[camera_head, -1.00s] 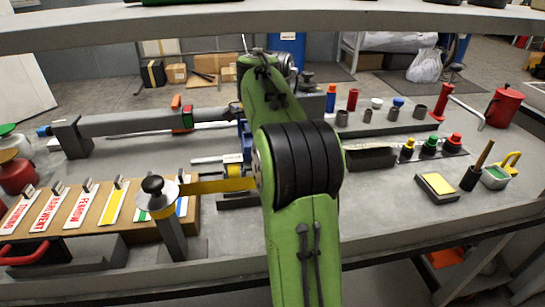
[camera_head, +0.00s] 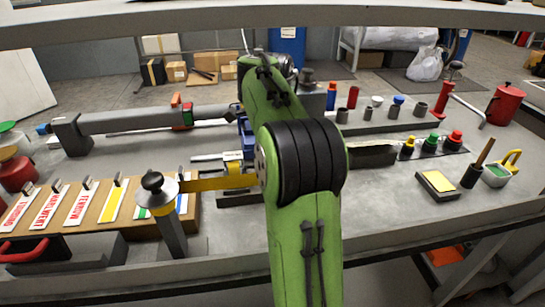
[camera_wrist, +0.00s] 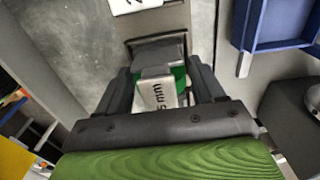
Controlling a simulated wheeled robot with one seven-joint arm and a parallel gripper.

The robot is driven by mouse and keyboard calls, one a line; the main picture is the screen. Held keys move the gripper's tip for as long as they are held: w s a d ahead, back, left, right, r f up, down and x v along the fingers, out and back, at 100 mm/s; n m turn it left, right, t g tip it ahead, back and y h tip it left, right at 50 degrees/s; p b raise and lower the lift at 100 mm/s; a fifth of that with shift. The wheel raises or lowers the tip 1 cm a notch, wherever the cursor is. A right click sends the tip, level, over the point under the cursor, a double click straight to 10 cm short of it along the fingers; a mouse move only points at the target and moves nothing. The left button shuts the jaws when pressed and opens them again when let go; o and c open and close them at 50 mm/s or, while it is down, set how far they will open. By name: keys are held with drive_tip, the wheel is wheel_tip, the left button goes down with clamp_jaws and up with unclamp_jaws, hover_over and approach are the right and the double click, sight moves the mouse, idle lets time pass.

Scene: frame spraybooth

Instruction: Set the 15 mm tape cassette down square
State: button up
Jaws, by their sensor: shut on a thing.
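In the wrist view the tape cassette (camera_wrist: 158,93) is a small block with a white label reading "5 mm", its first digit hidden, and green at its side. My gripper (camera_wrist: 162,84) is shut on it, one dark finger on each side. A dark grey block shows just beyond the cassette, over a brownish-grey surface with another white label (camera_wrist: 135,4). I cannot tell whether the cassette touches that surface. In the head view my green arm hides the gripper and cassette.
A blue open frame (camera_wrist: 275,25) is right of the gripper in the wrist view. In the head view a yellow strip (camera_head: 210,184) runs from a knobbed post (camera_head: 165,215) toward my arm. A labelled board (camera_head: 98,205) lies left. Bare bench (camera_head: 385,215) shows right.

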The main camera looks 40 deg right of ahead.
drive_tip(key=shift+f, duration=0.15)
drive_tip(key=o, duration=1.3)
wheel_tip(320, 180, up, 6)
drive_tip(key=p, duration=0.6)
